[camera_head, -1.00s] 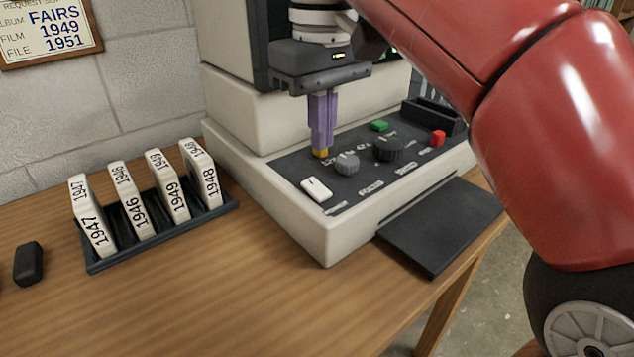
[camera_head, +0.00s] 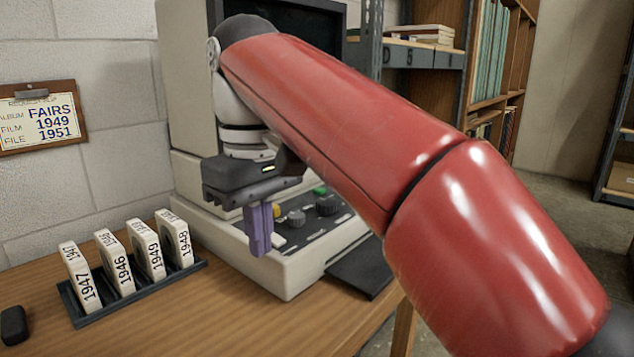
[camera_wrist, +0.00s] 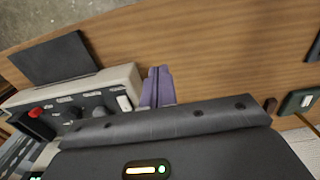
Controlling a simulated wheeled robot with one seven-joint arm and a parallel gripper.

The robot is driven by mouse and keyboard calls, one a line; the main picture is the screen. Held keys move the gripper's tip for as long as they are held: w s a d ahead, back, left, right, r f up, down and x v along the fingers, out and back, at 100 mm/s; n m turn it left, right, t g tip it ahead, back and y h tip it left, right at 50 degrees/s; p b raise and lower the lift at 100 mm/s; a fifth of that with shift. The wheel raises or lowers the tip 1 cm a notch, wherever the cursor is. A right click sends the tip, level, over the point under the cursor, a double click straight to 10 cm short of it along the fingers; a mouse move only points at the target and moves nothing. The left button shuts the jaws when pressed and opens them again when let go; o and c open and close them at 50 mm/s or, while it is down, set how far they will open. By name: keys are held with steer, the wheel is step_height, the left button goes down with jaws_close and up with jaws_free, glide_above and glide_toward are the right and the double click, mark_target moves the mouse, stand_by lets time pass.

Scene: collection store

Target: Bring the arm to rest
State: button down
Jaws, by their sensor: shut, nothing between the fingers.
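My red arm (camera_head: 340,120) reaches across the head view from the lower right. My gripper (camera_head: 259,250) points down with its purple fingers together and nothing between them. It hangs in front of the left part of the control panel of the beige film reader (camera_head: 290,277). In the wrist view my gripper's purple fingers (camera_wrist: 158,75) show side by side, beside the reader's panel and over the wooden table (camera_wrist: 210,60). The arm hides part of the reader's screen and panel.
A dark rack (camera_head: 140,296) holding several white boxes labelled by year stands left of the reader. A black object (camera_head: 14,325) lies at the table's left. A request clipboard (camera_head: 45,118) hangs on the wall. Shelves (camera_head: 450,60) stand behind at right.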

steer(key=s+d+f+m+t, duration=0.2)
steer(key=s+d+f+m, duration=0.2)
steer(key=d+f, duration=0.7)
steer(key=s+d+f+m+t, duration=0.3)
steer(key=d+f+m, duration=0.3)
steer(key=d+f, duration=0.5)
steer(key=shift+s+d+f+t, duration=0.25)
steer(key=shift+s+t, duration=0.05)
steer(key=shift+s, duration=0.6)
